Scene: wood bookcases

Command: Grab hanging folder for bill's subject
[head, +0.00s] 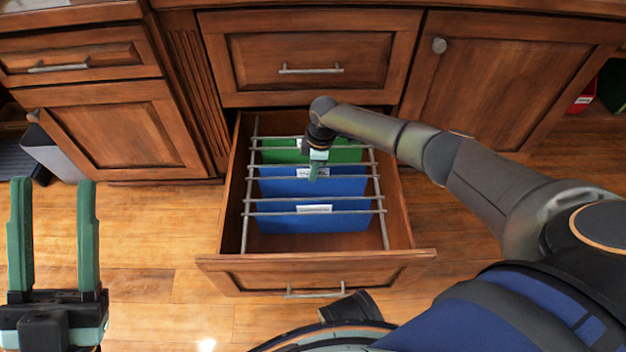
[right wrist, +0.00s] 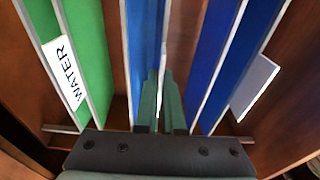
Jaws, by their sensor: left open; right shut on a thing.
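The open drawer (head: 230,225) holds hanging folders on metal rails. A green folder (head: 275,156) hangs at the back; its tab reads "WATER" in the right wrist view (right wrist: 92,60). A blue folder (head: 345,188) hangs in the middle and another blue folder (head: 300,225) at the front; I cannot read their tabs. My right gripper (head: 313,176) reaches down at the middle blue folder and is shut on its top edge by the tab; its fingers (right wrist: 161,100) are close together in the right wrist view. My left gripper (head: 54,190) is open and empty, left of the drawer.
Closed wooden cabinet doors and drawers stand behind and beside the open drawer. The drawer's front panel (head: 310,275) and side walls stick out over the wood floor (head: 150,235). A grey bin (head: 55,155) stands at the left.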

